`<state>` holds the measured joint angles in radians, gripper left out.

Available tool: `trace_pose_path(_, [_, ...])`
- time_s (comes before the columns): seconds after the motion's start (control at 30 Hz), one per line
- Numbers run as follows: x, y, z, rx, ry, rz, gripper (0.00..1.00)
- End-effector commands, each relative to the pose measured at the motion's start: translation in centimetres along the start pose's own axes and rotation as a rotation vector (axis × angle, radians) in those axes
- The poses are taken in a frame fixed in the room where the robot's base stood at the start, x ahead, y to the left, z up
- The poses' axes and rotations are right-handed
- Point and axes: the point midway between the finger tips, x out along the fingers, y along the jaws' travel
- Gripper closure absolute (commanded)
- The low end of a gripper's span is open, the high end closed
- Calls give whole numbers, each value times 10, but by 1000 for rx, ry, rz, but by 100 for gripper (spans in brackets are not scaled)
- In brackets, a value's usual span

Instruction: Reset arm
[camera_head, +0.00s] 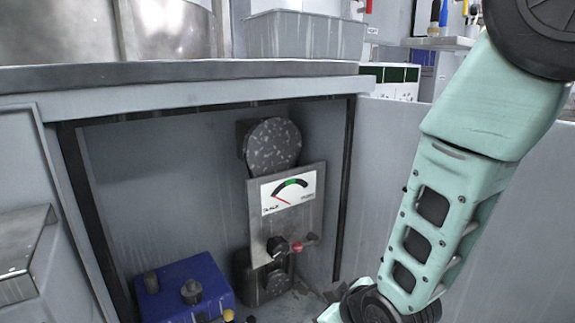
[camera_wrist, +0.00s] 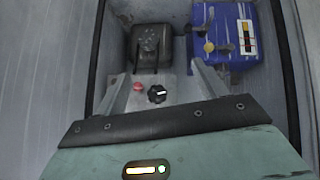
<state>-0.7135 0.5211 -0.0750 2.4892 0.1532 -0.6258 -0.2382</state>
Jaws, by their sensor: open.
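My arm (camera_head: 450,190) is teal and hangs down at the right of the head view, in front of the cabinet opening. My gripper (camera_wrist: 163,74) is open in the wrist view, with one grey finger at each side and nothing between them. In the head view only part of the wrist end shows, at the bottom edge. Beyond the fingers is a grey panel with a black knob (camera_wrist: 157,94) and a red knob (camera_wrist: 138,87). Whether the fingers touch the panel cannot be told.
The cabinet recess holds a gauge plate (camera_head: 292,195) with its needle toward the left, a round speckled part (camera_head: 272,144) and a blue box (camera_head: 186,288). A grey bin (camera_head: 305,38) stands on the counter (camera_head: 180,72) above. The cabinet frame surrounds the recess.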

Motion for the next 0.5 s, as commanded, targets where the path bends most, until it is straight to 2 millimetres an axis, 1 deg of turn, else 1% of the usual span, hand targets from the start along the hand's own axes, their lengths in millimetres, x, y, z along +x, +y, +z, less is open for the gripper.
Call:
trace_pose_path(0.03, [-18, -6, -4, 37, -48, -39, 29])
trace_pose_path(0.17, [-64, -25, 2, 95, -206, -136, 29])
trace_pose_path(0.23, [-91, -33, 7, 110, -290, -175, 29])
trace_pose_path(0.3, [-118, -40, 14, 116, -372, -202, 29])
trace_pose_path(0.5, [-184, -48, 35, 106, -564, -225, 29])
